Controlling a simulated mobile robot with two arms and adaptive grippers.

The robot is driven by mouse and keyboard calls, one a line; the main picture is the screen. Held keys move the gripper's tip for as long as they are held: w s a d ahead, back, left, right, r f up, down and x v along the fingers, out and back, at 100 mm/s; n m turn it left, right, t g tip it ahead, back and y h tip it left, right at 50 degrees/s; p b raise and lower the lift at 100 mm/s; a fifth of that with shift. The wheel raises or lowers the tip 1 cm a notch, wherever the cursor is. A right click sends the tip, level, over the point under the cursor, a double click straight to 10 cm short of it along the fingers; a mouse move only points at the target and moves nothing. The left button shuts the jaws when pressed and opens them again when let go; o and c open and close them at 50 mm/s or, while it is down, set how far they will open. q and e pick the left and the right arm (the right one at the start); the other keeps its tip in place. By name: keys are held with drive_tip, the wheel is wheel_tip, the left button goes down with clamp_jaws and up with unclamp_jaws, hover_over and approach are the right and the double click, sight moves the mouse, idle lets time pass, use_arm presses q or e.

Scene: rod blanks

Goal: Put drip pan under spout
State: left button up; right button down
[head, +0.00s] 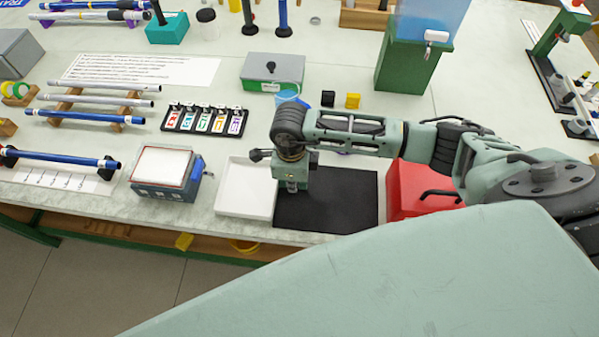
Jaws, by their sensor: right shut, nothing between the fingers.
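A shallow white tray (232,206), which looks like the drip pan, lies flat near the table's front edge, beside the left side of a black mat (335,205). A white spout (436,36) sticks out at the front of a blue tank (425,15) on a green stand (410,65) at the back right. The tray is well away from the spout. My right gripper (292,187) points down over the mat's upper left part, close to the tray's right edge. It is shut and empty. My left gripper is not in view.
A red box (400,185) stands right of the mat, partly behind my right arm. A grey box (272,70), a light blue cup (287,93) and small black and yellow blocks (353,100) lie behind. A rack of coloured tags (205,119) and a white-topped blue device (163,170) are left.

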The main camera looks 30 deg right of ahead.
sight(277, 183)
drive_tip(key=shift+w+a+f+b, duration=0.1)
drive_tip(key=shift+w+a+b, duration=0.1)
drive_tip(key=shift+b, duration=0.1)
drive_tip(key=w+a+b, duration=0.2)
drive_tip(key=a+b, duration=0.1)
drive_tip(key=shift+f, duration=0.15)
drive_tip(key=shift+w+a, duration=0.25)
drive_tip(key=shift+a, duration=0.15)
drive_tip(key=shift+r, duration=0.25)
drive_tip(key=shift+s, duration=0.1)
drive_tip(key=shift+d, duration=0.1)
